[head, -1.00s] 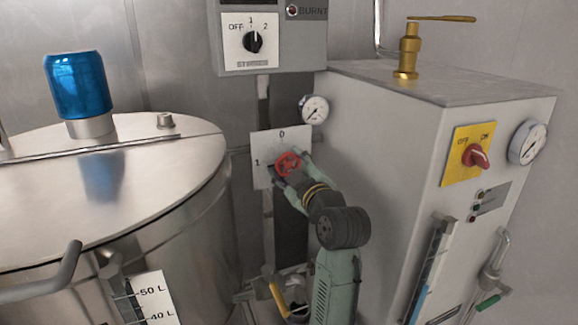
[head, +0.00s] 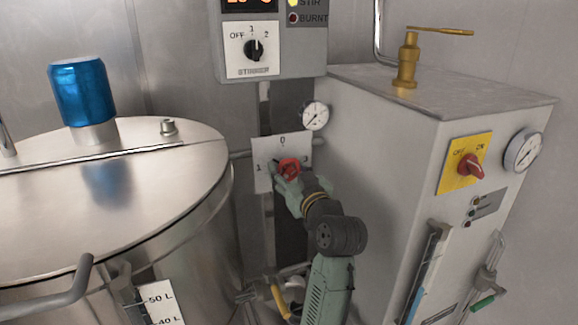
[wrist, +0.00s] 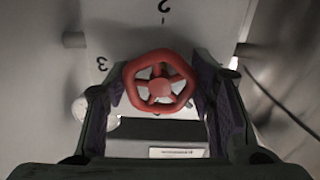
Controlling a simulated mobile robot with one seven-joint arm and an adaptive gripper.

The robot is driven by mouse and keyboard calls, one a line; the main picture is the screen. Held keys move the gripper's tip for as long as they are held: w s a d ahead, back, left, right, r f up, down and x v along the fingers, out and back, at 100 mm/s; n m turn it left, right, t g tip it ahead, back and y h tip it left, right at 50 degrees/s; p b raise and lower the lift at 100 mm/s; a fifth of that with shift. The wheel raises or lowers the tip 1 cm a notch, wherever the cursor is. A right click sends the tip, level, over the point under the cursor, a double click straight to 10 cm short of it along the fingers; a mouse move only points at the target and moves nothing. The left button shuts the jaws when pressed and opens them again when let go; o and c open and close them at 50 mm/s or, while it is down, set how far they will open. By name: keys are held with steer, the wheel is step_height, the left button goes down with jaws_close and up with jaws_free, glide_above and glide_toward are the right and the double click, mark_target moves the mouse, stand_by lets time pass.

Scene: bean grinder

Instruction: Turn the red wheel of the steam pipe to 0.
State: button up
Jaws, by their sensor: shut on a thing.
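The red wheel (head: 289,168) sits in front of a pale dial plate (head: 266,150) on the steam pipe. In the head view the plate shows 0 at the top, 1 at the left and 3 at the right. My gripper (head: 288,174) is at the wheel and shut on it. In the wrist view the red wheel (wrist: 160,84) lies between the two dark fingers of my gripper (wrist: 161,90). The numbers 2 and 3 appear upside down there. Which number the wheel points to cannot be told.
A steel kettle (head: 100,190) with a blue motor (head: 82,90) stands at the left. A grey cabinet (head: 385,150) with a red switch (head: 470,166) is at the right. A gauge (head: 314,116) is just above the plate, and the stirrer box (head: 297,60) is higher up.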

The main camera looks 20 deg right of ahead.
steer(key=m+p, duration=0.3)
steer(key=m, duration=0.2)
steer(key=shift+r+m, duration=0.15)
steer(key=shift+m, duration=0.15)
steer(key=shift+a+m+p, duration=0.1)
steer(key=shift+m+p, duration=1.15)
steer(key=shift+m, duration=0.65)
steer(key=o, duration=1.2)
steer(key=shift+s, duration=0.1)
steer(key=s, duration=1.2)
steer(key=shift+d, duration=0.2)
steer(key=shift+w, duration=0.1)
